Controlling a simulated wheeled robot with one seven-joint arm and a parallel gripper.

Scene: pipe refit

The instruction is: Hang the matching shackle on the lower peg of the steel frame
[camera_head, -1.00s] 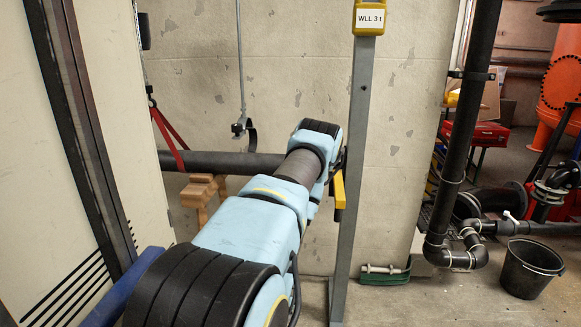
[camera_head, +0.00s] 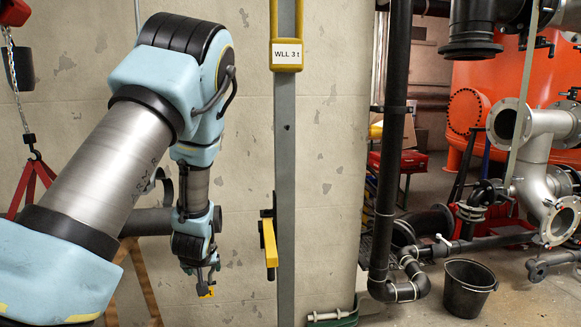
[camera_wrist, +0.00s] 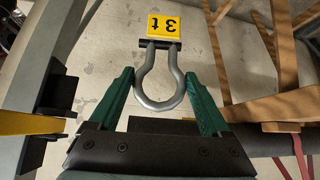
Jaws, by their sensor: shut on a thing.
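In the wrist view my gripper (camera_wrist: 160,82) has green fingers shut on a steel bow shackle (camera_wrist: 141,88), which carries a yellow tag (camera_wrist: 168,26) reading 3 t. In the head view my gripper (camera_head: 200,272) points down, left of the steel frame's grey upright (camera_head: 287,150), apart from it. The shackle's yellow tag (camera_head: 206,291) shows just below the gripper. The upright carries a WLL 3 t label (camera_head: 287,54) on a yellow piece near the top. Lower down, a yellow bar (camera_head: 269,244) sits on a black bracket; I cannot tell whether it is the lower peg.
A black bucket (camera_head: 467,287) and a black vertical pipe (camera_head: 391,150) stand right of the upright. A wooden trestle (camera_wrist: 277,108) lies at the right in the wrist view. A chain with a red sling (camera_head: 35,175) hangs at the left.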

